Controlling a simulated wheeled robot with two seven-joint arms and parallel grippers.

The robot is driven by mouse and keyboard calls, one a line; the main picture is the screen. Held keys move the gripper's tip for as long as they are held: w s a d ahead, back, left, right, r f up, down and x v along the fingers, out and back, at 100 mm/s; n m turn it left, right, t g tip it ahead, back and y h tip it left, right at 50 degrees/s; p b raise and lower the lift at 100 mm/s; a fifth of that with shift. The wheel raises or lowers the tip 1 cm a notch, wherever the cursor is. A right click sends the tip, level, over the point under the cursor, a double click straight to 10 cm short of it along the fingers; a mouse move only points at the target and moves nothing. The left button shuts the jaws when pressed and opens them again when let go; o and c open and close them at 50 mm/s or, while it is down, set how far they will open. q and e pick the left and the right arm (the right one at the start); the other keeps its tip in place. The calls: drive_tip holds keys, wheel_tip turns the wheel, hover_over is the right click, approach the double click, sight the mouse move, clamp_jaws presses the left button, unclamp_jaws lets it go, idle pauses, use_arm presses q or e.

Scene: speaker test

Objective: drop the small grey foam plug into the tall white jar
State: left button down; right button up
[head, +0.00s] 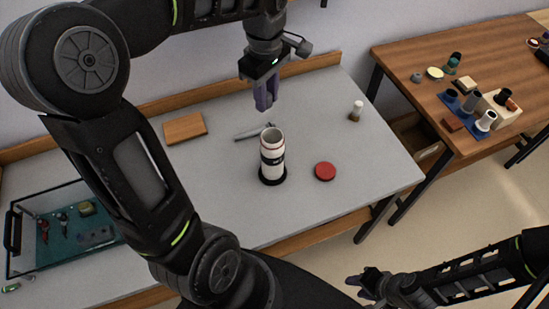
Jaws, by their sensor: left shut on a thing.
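The tall white jar (272,166) stands upright on the grey table, with dark bands, a red-brown line near its open mouth and a black foot. My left gripper (265,103) points down above and behind the jar in the picture, apart from it. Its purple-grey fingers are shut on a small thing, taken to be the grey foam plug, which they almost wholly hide. My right gripper (356,287) is low at the right, off the table's front edge, its fingers apart and empty.
On the grey table (350,200) are a red disc (325,171), a grey tool (254,131), a wooden block (185,128), a small white-topped bottle (356,110) and a teal tray (75,258). A wooden table (430,60) at right bears several small items.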

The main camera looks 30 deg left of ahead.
use_arm(q)
drive_tip(key=shift+f, duration=0.25)
wheel_tip(320, 180, down, 6)
drive_tip(key=b, duration=0.4)
drive_tip(key=shift+r+b, duration=0.2)
drive_tip(key=shift+b, duration=0.15)
drive_tip(key=c, duration=1.1)
unclamp_jaws()
drive_tip(key=shift+o, duration=0.2)
